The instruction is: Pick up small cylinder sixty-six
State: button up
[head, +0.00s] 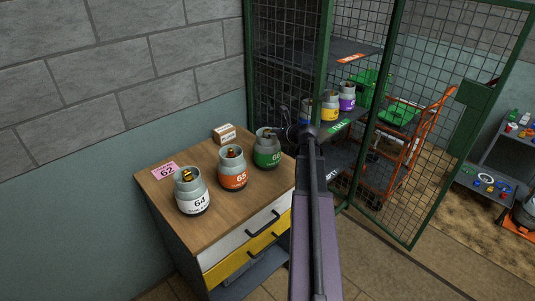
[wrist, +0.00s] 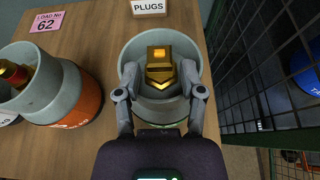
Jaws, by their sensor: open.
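Small cylinder sixty-six (head: 267,156) is the green-banded grey one at the right of the wooden cabinet top, upright. Whether the fingers touch anything is unclear. In the head view my gripper (head: 275,132) reaches the cylinder's top from the right.
Orange cylinder 65 (head: 232,178) and white cylinder 64 (head: 191,202) stand to the left on the cabinet top (head: 222,203). A plugs box (head: 224,133) and a pink card 62 (head: 165,171) lie behind. A green mesh cage (head: 422,170) with shelved cylinders stands close on the right.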

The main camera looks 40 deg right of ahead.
jog(key=shift+b+x, duration=0.4)
jog(key=shift+x, duration=1.2)
grip_shut()
